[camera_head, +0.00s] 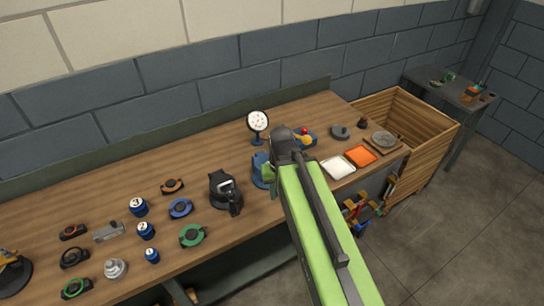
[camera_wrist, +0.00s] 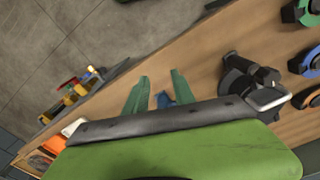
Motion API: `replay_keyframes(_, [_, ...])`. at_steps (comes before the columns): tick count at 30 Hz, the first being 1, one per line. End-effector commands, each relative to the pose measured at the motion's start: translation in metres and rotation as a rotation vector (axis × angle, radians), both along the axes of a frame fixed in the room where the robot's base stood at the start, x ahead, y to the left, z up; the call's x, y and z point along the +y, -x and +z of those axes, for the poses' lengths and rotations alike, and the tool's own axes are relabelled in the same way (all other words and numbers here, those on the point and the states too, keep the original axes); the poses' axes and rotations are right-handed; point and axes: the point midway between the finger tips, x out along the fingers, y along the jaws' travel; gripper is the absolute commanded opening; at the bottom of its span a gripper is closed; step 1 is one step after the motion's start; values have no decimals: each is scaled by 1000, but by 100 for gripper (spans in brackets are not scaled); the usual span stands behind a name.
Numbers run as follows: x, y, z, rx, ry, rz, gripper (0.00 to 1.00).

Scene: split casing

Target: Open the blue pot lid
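A blue object (camera_head: 261,168), which may be the blue pot, stands on the workbench and is partly hidden behind my arm in the head view. A small blue part (camera_wrist: 163,99) shows between my fingers in the wrist view; most of it is hidden by my wrist. I cannot make out a lid edge or whether the lid is shut. My gripper (camera_wrist: 159,78) has its two green fingers apart, with clear space between the tips. In the head view one green finger (camera_head: 271,182) shows beside the blue object. I cannot tell whether they touch.
A black device (camera_head: 224,190) stands left of the blue object and also shows in the wrist view (camera_wrist: 245,78). A round gauge (camera_head: 258,122) stands behind. White (camera_head: 338,167) and orange (camera_head: 361,156) trays lie to the right. Several rings and numbered blue cylinders lie left.

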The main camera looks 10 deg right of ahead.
Motion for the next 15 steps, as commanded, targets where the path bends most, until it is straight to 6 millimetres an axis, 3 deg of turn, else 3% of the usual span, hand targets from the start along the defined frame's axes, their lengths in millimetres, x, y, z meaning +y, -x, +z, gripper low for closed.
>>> replay_keyframes(1, [-6, -8, 26, -9, -4, -72, 31])
replay_keyframes(9, [-7, -69, 155, -91, -83, -752, 31])
replay_keyframes(12, [-8, -88, 186, -108, -121, -972, 31])
replay_keyframes(15, [-9, -100, 203, -117, -150, -1123, 31])
